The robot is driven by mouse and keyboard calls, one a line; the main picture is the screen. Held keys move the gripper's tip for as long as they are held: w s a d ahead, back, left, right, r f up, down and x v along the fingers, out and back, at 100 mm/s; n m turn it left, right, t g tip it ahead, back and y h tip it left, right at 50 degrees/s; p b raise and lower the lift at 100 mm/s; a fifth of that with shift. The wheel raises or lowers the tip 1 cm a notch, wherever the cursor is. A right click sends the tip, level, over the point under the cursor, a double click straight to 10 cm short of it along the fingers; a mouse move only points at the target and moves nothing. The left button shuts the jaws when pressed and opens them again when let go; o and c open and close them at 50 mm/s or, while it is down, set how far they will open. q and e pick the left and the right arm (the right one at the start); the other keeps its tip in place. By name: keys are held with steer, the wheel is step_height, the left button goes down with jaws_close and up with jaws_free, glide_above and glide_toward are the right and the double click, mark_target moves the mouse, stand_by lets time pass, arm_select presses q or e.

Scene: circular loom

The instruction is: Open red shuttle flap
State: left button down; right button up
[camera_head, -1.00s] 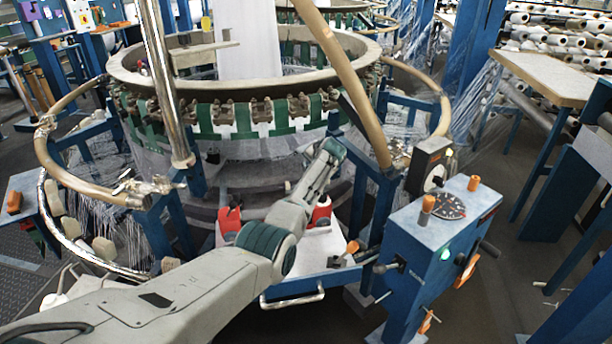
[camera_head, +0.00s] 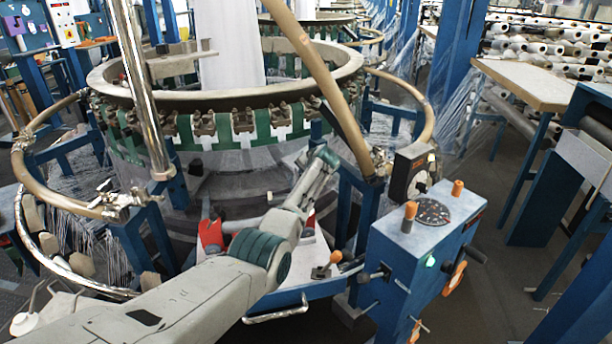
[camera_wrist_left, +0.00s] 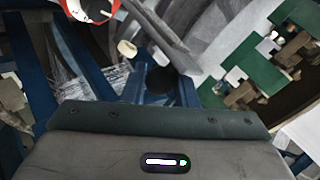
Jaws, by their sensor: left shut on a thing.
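A red part (camera_head: 211,236) with a dark edge sits at the left on a light tray (camera_head: 318,252) in front of the loom. A second red part (camera_head: 310,220) shows beside my left forearm and is mostly hidden by it. I cannot make out a flap on either. My left arm crosses in front of them, its far end near the loom ring. In the left wrist view, a red and white rounded part (camera_wrist_left: 92,8) is cut by the top edge. My left gripper (camera_wrist_left: 158,118) shows its body; its fingertips are hidden. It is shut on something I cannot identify. My right gripper is out of view.
A blue control box (camera_head: 420,250) with orange knobs stands right of the tray. The loom ring (camera_head: 230,100) is behind. A tan pole (camera_head: 320,80) and a metal post (camera_head: 142,90) rise close to the arm. Dark floor lies at the right.

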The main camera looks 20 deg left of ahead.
arm_select(q)
steer(key=shift+s+d+f, duration=0.1)
steer(key=shift+d+f, duration=0.05)
steer(key=shift+f, duration=0.15)
steer(key=c, duration=1.2)
jaws_free()
steer(key=shift+o, duration=0.2)
steer(key=shift+r, duration=0.1)
steer(key=shift+s+d+r, duration=0.1)
steer(key=shift+d+r, duration=0.05)
steer(key=shift+r, duration=0.2)
steer(key=b+v, duration=0.1)
steer(key=v, duration=0.8)
steer(key=shift+s+d+r, duration=0.15)
steer(key=shift+s+d, duration=0.15)
